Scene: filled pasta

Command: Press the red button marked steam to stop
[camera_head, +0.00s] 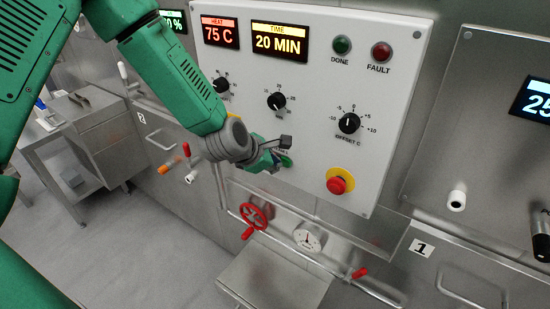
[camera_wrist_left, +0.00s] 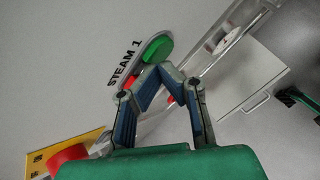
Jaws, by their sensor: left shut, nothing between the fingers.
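The steam control (camera_wrist_left: 123,66) is an oval plate labelled STEAM 1 in the left wrist view. Its green button (camera_wrist_left: 158,48) shows just beyond my left gripper (camera_wrist_left: 160,73). A red part, apparently the red steam button (camera_wrist_left: 129,82), peeks out beside one finger and is mostly hidden. My left gripper is shut and empty, with its tips close over the plate; I cannot tell whether they touch it. In the head view my left gripper (camera_head: 273,156) is at the panel's lower part, beside the green button (camera_head: 286,161). The red button is hidden there. My right gripper is not in view.
A red mushroom button (camera_head: 337,184) on a yellow plate is lower right on the control panel (camera_head: 310,105). Black knobs (camera_head: 350,123) sit above. Below are a red valve wheel (camera_head: 255,215), a gauge (camera_head: 308,238) and pipes. Floor is clear at lower left.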

